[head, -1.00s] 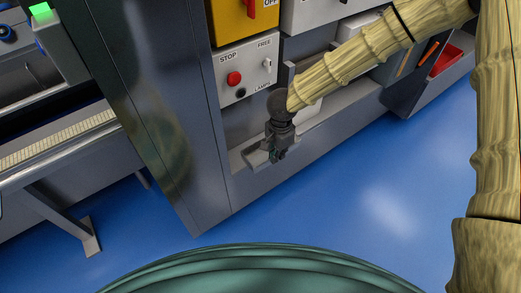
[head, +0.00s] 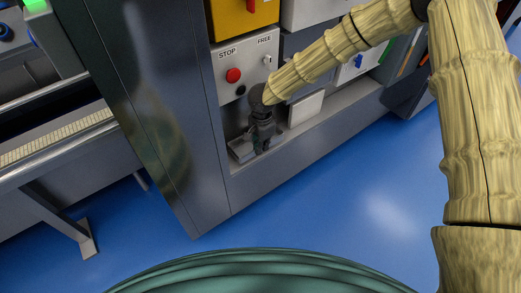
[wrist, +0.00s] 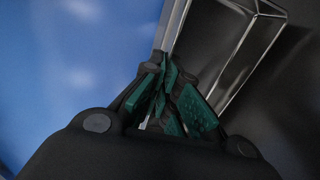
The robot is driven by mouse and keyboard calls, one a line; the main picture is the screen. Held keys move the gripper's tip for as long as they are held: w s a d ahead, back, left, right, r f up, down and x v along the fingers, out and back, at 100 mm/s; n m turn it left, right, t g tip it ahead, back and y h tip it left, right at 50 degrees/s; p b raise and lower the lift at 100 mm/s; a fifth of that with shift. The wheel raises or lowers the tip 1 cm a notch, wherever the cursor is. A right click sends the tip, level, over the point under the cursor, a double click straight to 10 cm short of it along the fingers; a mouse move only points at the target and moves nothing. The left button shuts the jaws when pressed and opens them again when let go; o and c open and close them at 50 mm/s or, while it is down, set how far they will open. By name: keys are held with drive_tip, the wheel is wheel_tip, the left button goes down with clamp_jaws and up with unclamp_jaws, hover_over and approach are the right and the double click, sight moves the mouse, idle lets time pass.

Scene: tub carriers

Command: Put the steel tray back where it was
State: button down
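The steel tray (head: 240,151) is a small grey tray at the left end of the ledge, under the STOP panel. In the head view I cannot tell whether it rests on the ledge or is just above it. My gripper (head: 262,150) is at the tray's right side, pointing down. In the wrist view, the tray's shiny rim and wall (wrist: 245,50) run up from between the green finger pads of my gripper (wrist: 172,95). The fingers are close together on its near edge, and they hide that edge.
A pale block (head: 305,109) stands on the ledge (head: 325,127) to the right of my gripper. The STOP panel (head: 246,68) is just above, and a dark cabinet side (head: 165,120) bounds the ledge on the left. The blue floor (head: 340,190) in front is clear.

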drive_tip(key=shift+f, duration=0.85)
drive_tip(key=shift+w+a+f+b, duration=0.1)
drive_tip(key=shift+w+f+b, duration=0.05)
drive_tip(key=shift+b, duration=0.15)
drive_tip(key=c, duration=1.6)
unclamp_jaws()
drive_tip(key=shift+f, duration=0.1)
drive_tip(key=shift+c, duration=0.2)
